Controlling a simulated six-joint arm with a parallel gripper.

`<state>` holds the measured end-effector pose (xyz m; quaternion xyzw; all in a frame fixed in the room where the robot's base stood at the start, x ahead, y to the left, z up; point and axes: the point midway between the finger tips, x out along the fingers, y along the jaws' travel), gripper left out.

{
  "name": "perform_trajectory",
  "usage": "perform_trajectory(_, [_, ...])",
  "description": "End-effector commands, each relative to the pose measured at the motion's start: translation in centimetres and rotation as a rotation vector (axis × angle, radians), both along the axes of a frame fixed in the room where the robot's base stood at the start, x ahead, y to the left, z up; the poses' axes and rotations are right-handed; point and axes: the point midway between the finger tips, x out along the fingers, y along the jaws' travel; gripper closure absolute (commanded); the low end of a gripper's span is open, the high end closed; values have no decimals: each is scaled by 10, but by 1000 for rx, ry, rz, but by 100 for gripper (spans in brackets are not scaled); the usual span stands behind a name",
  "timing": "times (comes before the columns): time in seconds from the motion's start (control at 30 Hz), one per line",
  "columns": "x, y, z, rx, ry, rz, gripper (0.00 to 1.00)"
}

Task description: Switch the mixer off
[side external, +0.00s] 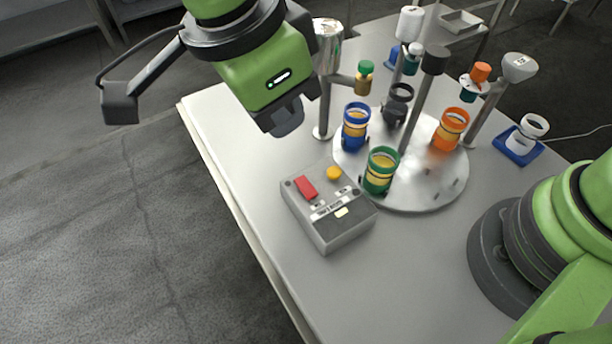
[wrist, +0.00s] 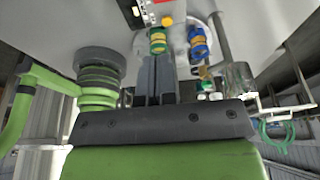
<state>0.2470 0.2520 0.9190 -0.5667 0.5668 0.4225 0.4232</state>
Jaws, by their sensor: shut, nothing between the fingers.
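The grey control box (side external: 327,213) stands on the table near its front left edge. It has a red rocker switch (side external: 306,187), a yellow round button (side external: 333,173) and a small pale switch (side external: 341,212). In the wrist view the box (wrist: 134,14) is cut off at the top edge, with the yellow button (wrist: 167,21) in sight. The mixer has a round metal plate (side external: 425,195) with blue (side external: 356,128), green (side external: 381,171) and orange (side external: 450,130) cups. My gripper (side external: 287,122) is shut and empty, above the table, behind and above the box. Its closed fingers (wrist: 154,80) show in the wrist view.
Metal posts with stirrer heads stand around the plate, one post (side external: 325,100) close to my gripper. A blue tray with a white cup (side external: 520,142) is at the right. The table (side external: 238,150) left of the box is clear.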

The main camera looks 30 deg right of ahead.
Motion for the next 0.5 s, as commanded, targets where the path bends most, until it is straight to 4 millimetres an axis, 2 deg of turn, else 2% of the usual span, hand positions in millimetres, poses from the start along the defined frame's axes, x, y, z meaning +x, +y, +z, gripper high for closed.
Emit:
perform_trajectory(0.13, [0,-3,-7,-3,2,-1,100])
perform_trajectory(0.23, [0,-7,-20,-4,4,0,100])
perform_trajectory(0.5, [-1,-24,-75,-5,6,-1,100])
